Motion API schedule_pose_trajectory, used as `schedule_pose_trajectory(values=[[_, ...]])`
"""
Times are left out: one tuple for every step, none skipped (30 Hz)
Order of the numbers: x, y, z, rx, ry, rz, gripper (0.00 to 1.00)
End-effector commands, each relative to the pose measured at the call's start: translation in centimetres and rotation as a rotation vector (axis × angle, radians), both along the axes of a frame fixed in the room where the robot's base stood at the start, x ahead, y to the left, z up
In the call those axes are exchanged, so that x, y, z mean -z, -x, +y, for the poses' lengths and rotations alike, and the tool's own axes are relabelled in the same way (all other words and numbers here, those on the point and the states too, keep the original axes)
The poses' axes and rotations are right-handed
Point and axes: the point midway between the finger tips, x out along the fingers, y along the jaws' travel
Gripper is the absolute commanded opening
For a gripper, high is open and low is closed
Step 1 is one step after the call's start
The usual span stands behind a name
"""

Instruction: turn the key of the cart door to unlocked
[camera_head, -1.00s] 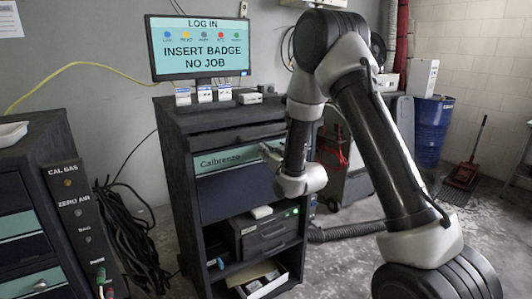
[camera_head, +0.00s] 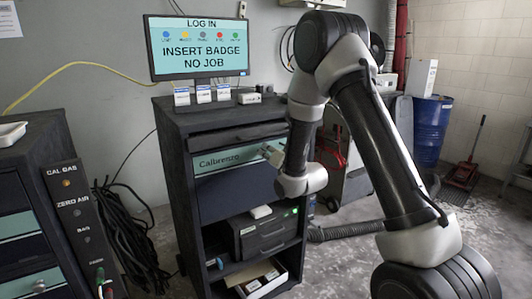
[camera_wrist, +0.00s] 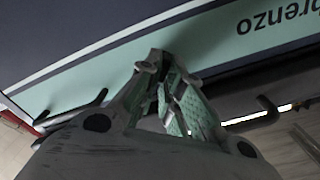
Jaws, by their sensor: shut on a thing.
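The cart (camera_head: 183,190) is a dark cabinet with a teal strip (camera_head: 222,160) marked Calbrenzo above a dark blue door (camera_head: 235,192). My gripper (camera_head: 268,150) is at the right end of the teal strip. In the wrist view my gripper (camera_wrist: 158,62) has its fingertips close together against the teal strip (camera_wrist: 215,45), whose lettering appears upside down. It is shut on the small key, which the fingertips hide, so I cannot tell the key's angle. The door looks closed.
A monitor (camera_head: 197,48) reading INSERT BADGE NO JOB stands on the cart. Open shelves below hold a dark device (camera_head: 264,236) and an open tray (camera_head: 282,283). A second cabinet (camera_head: 40,140) is at left. A blue drum (camera_head: 430,130) stands behind my arm at right.

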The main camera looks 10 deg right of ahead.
Motion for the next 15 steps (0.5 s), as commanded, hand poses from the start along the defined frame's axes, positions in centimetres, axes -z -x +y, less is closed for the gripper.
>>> schedule_pose_trajectory(values=[[0.06, -0.01, -0.06, 0.0, -0.04, 0.013, 0.0], [0.08, -0.02, -0.09, 0.0, -0.068, 0.022, 0.0], [0.11, -0.03, -0.11, 0.001, -0.103, 0.034, 0.0], [0.14, -0.04, -0.14, 0.001, -0.13, 0.043, 0.0], [0.16, -0.04, -0.16, 0.001, -0.158, 0.052, 0.0], [0.2, -0.05, -0.19, 0.001, -0.194, 0.064, 0.0], [0.23, -0.06, -0.22, 0.001, -0.22, 0.072, 0.0], [0.25, -0.07, -0.24, 0.001, -0.248, 0.081, 0.0], [0.3, -0.08, -0.26, 0.001, -0.284, 0.093, 0.0], [0.33, -0.07, -0.29, 0.001, -0.311, 0.102, 0.0], [0.37, -0.08, -0.3, 0.001, -0.338, 0.111, 0.0], [0.4, -0.09, -0.34, 0.002, -0.374, 0.123, 0.0], [0.44, -0.09, -0.35, 0.002, -0.401, 0.132, 0.0], [0.47, -0.1, -0.37, 0.002, -0.428, 0.14, 0.0], [0.52, -0.1, -0.38, 0.002, -0.464, 0.152, 0.0]])
